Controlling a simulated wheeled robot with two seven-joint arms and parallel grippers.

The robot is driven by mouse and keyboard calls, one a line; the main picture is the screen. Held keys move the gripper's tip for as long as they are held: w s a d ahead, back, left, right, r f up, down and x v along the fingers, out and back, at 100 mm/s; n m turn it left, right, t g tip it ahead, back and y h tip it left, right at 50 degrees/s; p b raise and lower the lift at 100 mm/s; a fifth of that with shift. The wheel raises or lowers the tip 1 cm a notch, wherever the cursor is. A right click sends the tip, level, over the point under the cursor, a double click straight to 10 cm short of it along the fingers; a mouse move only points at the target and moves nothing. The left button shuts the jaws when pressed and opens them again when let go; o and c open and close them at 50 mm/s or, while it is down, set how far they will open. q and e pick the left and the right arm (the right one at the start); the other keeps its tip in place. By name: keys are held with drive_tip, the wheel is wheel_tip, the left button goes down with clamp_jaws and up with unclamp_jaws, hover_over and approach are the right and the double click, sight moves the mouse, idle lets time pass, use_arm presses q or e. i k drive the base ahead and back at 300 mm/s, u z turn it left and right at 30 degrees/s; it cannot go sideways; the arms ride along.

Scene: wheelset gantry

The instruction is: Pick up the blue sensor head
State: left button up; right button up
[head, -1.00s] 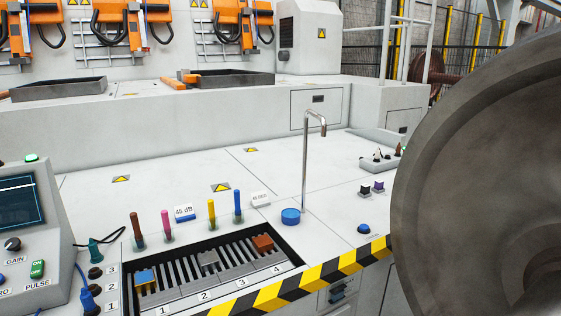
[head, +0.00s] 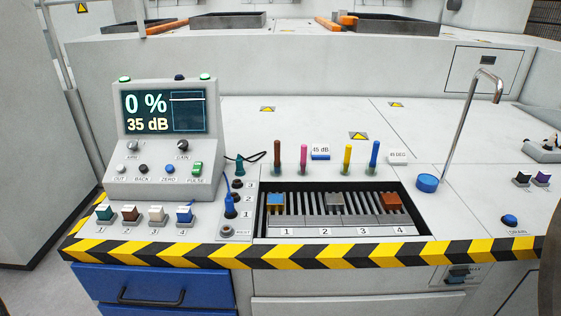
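The blue sensor head (head: 276,201) is a small block with a blue face and brass-coloured sides. It sits in the slatted tray (head: 262,222) at the left end, above label 1. Neither of my grippers shows in the head view.
A console (head: 150,120) reading "0 %" and "35 dB" stands left of the tray. Upright coloured pens (head: 304,158) stand behind the tray. A bent metal pipe (head: 465,125) rises at right beside a blue cap (head: 428,183). A striped edge (head: 340,252) runs along the front.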

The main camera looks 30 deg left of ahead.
sight(184, 214)
drive_tip(key=u, duration=1.65)
